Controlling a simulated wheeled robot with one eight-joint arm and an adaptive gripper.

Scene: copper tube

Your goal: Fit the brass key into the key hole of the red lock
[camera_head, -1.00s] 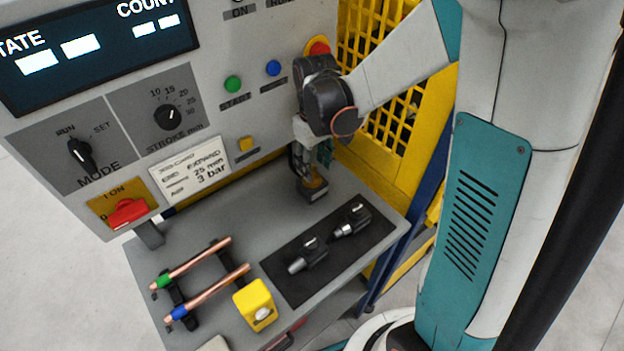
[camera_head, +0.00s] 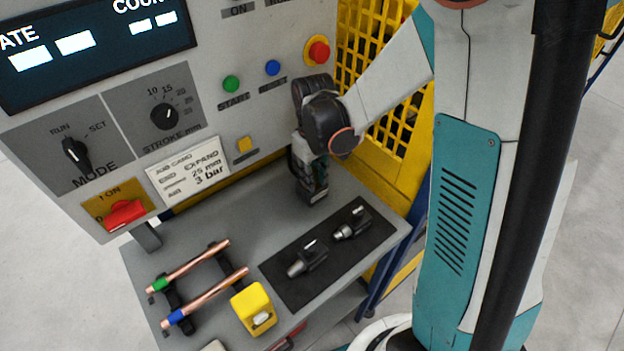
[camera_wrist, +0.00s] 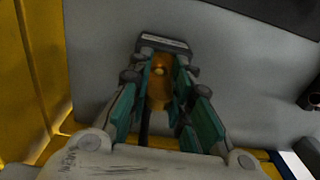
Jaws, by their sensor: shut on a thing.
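My gripper (camera_head: 313,186) is above the back right part of the grey table, below the control panel. In the wrist view my gripper (camera_wrist: 160,80) has its teal pads closed around a brass-coloured piece (camera_wrist: 158,72), which I take to be the key; its shape is mostly hidden. A dark grey block (camera_wrist: 163,42) lies just beyond the fingertips; I cannot tell whether the piece touches it. No red padlock is clearly visible. A red switch handle (camera_head: 124,213) sits on a yellow plate at the panel's lower left; no key hole can be made out.
Two copper tubes (camera_head: 205,296) lie on black supports at the table's left. A yellow block (camera_head: 253,307) stands near the front. Two dark tools (camera_head: 308,259) lie on a black mat (camera_head: 290,283). A yellow mesh guard (camera_head: 378,90) stands behind my arm.

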